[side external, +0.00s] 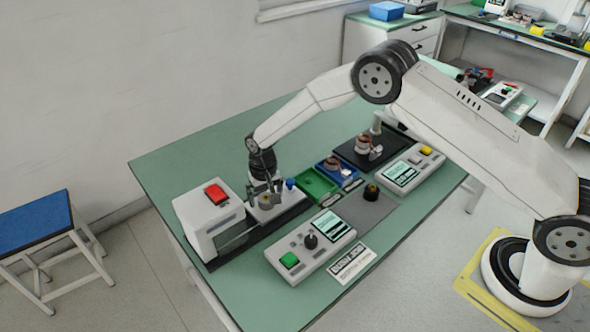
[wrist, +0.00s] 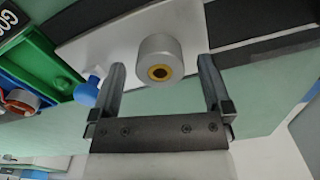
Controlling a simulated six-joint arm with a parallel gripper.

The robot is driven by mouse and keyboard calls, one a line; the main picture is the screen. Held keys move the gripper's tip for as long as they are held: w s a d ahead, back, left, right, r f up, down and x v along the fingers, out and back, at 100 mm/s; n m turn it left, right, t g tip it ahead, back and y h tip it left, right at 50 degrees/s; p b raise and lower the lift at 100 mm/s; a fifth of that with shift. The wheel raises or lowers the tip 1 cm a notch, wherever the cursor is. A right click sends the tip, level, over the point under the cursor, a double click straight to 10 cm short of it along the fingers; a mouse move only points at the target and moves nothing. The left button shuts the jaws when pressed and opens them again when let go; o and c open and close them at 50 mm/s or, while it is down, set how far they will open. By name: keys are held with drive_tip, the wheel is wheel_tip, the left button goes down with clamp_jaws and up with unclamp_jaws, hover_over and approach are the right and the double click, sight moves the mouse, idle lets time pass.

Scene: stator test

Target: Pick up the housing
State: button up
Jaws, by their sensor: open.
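The housing appears to be the short grey cylinder (wrist: 158,48) with a brass-coloured ring around a dark hole, on a light plate (wrist: 95,45) in the wrist view. My gripper (wrist: 161,70) is open, with one finger on each side of the cylinder in that view and visible gaps at both sides. I cannot tell how far the fingertips are above or beside it. In the side view my gripper (side external: 265,190) points down over the fixture beside the white machine, and the cylinder is mostly hidden there.
A white box with a red button (side external: 215,193) stands close left of my gripper. A blue knob (side external: 290,184) is close on the right. Green (side external: 317,184) and blue (side external: 338,170) bins follow. A control panel (side external: 310,243) lies in front. The table's left front corner is clear.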

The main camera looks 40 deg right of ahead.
sight(266, 197)
clamp_jaws()
idle(0.3)
drive_tip(key=shift+r, duration=0.15)
drive_tip(key=shift+r, duration=1.4)
drive_tip(key=s+d+r, duration=0.2)
drive_tip(key=s+r, duration=0.8)
drive_tip(key=s, duration=0.3)
drive_tip(key=shift+s+d, duration=0.2)
drive_tip(key=shift+s, duration=0.2)
